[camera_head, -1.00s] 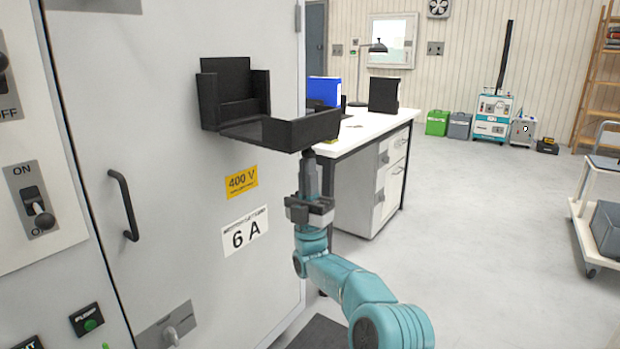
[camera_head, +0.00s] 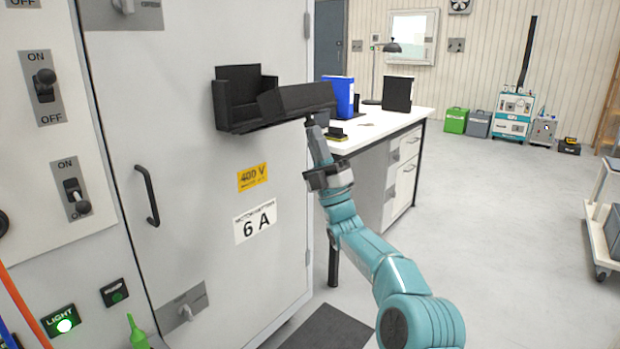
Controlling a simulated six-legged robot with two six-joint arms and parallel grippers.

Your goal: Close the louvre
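The black louvre (camera_head: 297,101) is on the grey cabinet door (camera_head: 205,160), in the upper middle of the head view. Its flap is tilted part way up from its lower edge, in front of the black frame (camera_head: 238,88). My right gripper (camera_head: 312,124) is under the flap's right end, its tip touching or very close to the underside. I cannot tell whether its fingers are open or shut. My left gripper is not in view.
A door handle (camera_head: 148,195) and a latch (camera_head: 185,309) are on the cabinet. Switches (camera_head: 76,198) are on the panel at left. A white desk (camera_head: 400,130) with binders stands behind my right arm.

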